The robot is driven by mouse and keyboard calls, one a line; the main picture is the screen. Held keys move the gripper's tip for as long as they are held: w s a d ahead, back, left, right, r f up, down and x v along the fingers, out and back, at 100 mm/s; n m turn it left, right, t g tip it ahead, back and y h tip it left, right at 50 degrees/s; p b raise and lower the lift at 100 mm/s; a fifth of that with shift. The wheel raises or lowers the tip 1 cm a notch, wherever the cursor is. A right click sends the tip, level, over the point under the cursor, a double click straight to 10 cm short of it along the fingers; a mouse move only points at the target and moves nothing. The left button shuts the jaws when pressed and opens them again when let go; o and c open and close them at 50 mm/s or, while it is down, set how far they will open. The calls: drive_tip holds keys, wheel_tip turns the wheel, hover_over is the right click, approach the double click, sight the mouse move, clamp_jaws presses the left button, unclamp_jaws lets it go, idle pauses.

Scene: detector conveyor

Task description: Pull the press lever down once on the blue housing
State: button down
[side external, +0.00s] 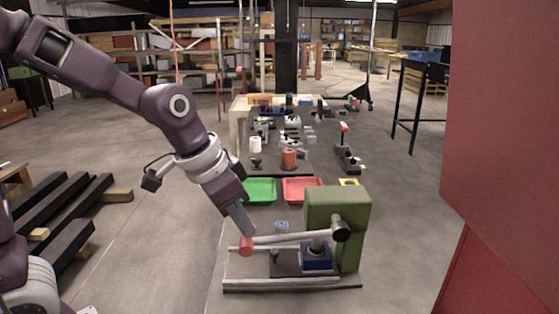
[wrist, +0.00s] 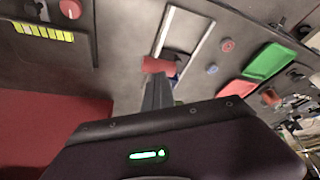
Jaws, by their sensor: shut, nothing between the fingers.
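The green press (side external: 338,213) stands on a base plate at the front of the table. Its lever (side external: 290,237) runs left from a dark pivot to a red handle (side external: 246,246) and lies nearly level, its handle end slightly lower. The blue housing (side external: 317,258) sits under the press head. My gripper (side external: 249,231) is shut and empty, its tips just above or touching the red handle; I cannot tell which. In the wrist view the fingers (wrist: 157,92) point at the red handle (wrist: 158,65), which they partly cover.
A green tray (side external: 260,190) and a red tray (side external: 302,189) lie behind the press. A small blue round part (side external: 282,226) is near the lever. Several parts stand farther back on the table. A large red panel (side external: 505,110) fills the right side.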

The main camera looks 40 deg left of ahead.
drive_tip(key=shift+s+f, duration=0.1)
drive_tip(key=shift+f, duration=0.65)
idle(1.0)
wheel_tip(320, 180, up, 5)
drive_tip(key=shift+f, duration=0.2)
drive_tip(key=w+d+r, duration=0.2)
drive_tip(key=r, duration=0.6)
drive_tip(key=w+d+r, duration=0.2)
drive_tip(key=r, duration=0.6)
drive_tip(key=shift+w+r, duration=0.15)
drive_tip(key=shift+r, duration=0.15)
idle(0.3)
